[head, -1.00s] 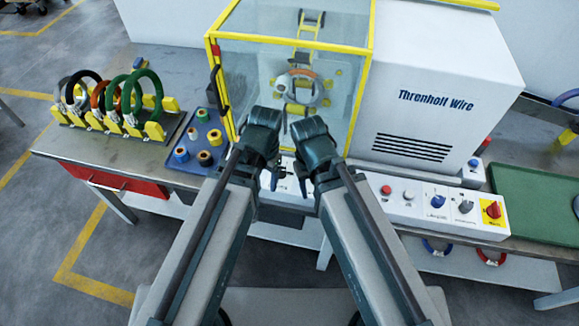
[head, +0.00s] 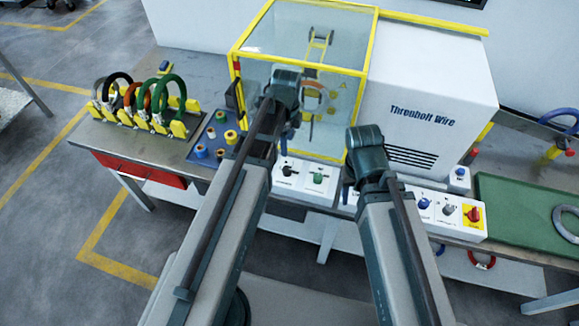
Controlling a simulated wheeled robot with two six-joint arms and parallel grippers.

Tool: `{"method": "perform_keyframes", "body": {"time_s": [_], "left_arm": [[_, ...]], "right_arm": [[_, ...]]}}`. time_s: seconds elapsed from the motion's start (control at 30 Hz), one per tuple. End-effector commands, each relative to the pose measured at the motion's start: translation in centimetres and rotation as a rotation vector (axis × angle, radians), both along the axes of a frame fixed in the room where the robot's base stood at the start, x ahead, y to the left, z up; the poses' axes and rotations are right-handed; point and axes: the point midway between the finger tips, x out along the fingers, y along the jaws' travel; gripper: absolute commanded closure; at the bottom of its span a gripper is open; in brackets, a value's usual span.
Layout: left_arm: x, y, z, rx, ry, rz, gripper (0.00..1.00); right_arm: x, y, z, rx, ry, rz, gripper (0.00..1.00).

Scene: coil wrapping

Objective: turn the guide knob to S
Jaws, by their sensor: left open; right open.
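The front control panel (head: 300,186) carries a black knob (head: 287,170) and a green knob (head: 318,178) on its left part. A blue knob (head: 424,204), a grey knob (head: 449,210) and a red knob on yellow (head: 474,214) sit on its right part. The labels are too small to read, so I cannot tell which is the guide knob or where it points. My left gripper (head: 286,126) is open in front of the glass cabinet, above the black knob. My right gripper (head: 350,188) is open near the panel's middle, which its arm partly hides.
The yellow-framed glass cabinet (head: 340,85) stands behind the panel, beside the white machine housing (head: 430,75). A rack of coloured coils (head: 150,112) and a blue tray of spools (head: 214,138) are on the left. A green mat (head: 515,212) with a grey ring (head: 567,224) lies right.

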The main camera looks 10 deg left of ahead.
Motion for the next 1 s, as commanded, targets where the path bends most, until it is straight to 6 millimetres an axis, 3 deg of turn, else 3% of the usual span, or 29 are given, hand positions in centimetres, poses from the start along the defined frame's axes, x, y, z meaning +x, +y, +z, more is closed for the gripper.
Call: {"method": "perform_keyframes", "body": {"time_s": [0.27, 1.0], "left_arm": [[0.0, 0.0, -2.5, 0.000, 0.000, 0.001, 0.29], [0.0, 0.0, -12.6, 0.000, 0.000, 0.002, 0.29]], "right_arm": [[0.0, 0.0, -2.5, 0.000, 0.000, -0.001, 0.50], [0.0, 0.0, -12.6, 0.000, 0.000, -0.002, 0.50]]}}
